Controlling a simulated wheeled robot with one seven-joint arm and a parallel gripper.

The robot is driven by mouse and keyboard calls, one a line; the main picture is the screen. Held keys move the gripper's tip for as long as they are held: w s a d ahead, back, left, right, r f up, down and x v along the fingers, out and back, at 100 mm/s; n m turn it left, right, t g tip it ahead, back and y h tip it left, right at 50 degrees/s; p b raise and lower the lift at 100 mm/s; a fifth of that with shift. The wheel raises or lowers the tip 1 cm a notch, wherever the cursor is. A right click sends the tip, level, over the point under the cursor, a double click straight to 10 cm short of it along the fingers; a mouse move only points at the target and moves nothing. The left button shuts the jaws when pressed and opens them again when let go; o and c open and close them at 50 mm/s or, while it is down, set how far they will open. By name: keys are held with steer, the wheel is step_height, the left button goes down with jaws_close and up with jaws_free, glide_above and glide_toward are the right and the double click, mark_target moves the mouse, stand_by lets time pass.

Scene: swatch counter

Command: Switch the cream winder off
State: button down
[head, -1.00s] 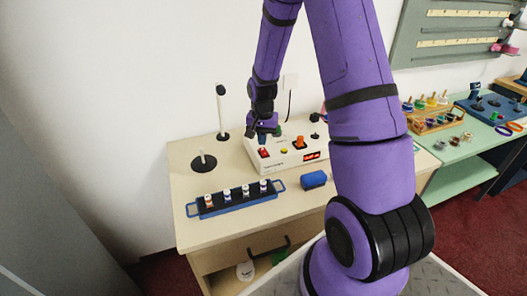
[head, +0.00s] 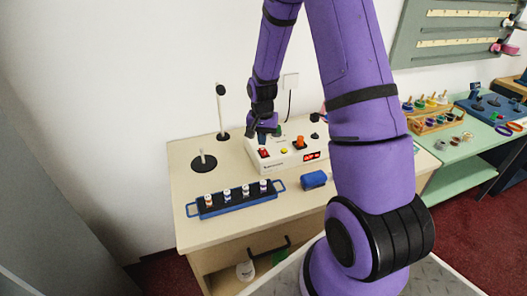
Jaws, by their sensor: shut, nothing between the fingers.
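The cream winder (head: 275,164) is a cream box standing on the wooden counter against the wall. A red rocker switch (head: 264,153) sits at the left of its sloping front. A yellow button (head: 284,151), an orange knob (head: 299,143) and a display (head: 311,156) with lit red marks are to its right. The display's digits are too small to read. My gripper (head: 262,137) points down over the winder's left part, behind and just above the red switch. It is shut and empty; I cannot tell whether it touches the box.
A blue rack (head: 270,196) with several small spools stands at the counter's front left. Two black-based posts (head: 204,163) stand left of the winder. A blue block (head: 314,180) lies in front. A green table (head: 460,156) is at right.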

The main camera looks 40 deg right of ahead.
mark_target(262, 149)
steer(key=shift+f, duration=1.3)
stand_by(0.9)
steer(key=shift+r, duration=3.55)
steer(key=shift+a+r, duration=0.1)
steer(key=shift+r, duration=0.2)
steer(key=s+a+r+n+t, duration=0.1)
steer(key=s+a+r+n, duration=0.15)
steer(key=r, duration=0.45)
steer(key=s+a+r+n+t, duration=0.1)
steer(key=s+a+r, duration=0.25)
steer(key=r, duration=0.25)
steer(key=s+a+r+n+t, duration=0.1)
steer(key=s+a+r, duration=0.1)
steer(key=s+r, duration=0.35)
steer(key=s+a+r+n+t, duration=0.1)
steer(key=s+a+r+n, duration=0.1)
steer(key=s+r, duration=0.2)
steer(key=s+a+r+n+t, duration=0.1)
steer(key=s+r, duration=0.4)
steer(key=s, duration=0.6)
steer(key=shift+a+n, duration=0.85)
steer(key=shift+a, duration=0.1)
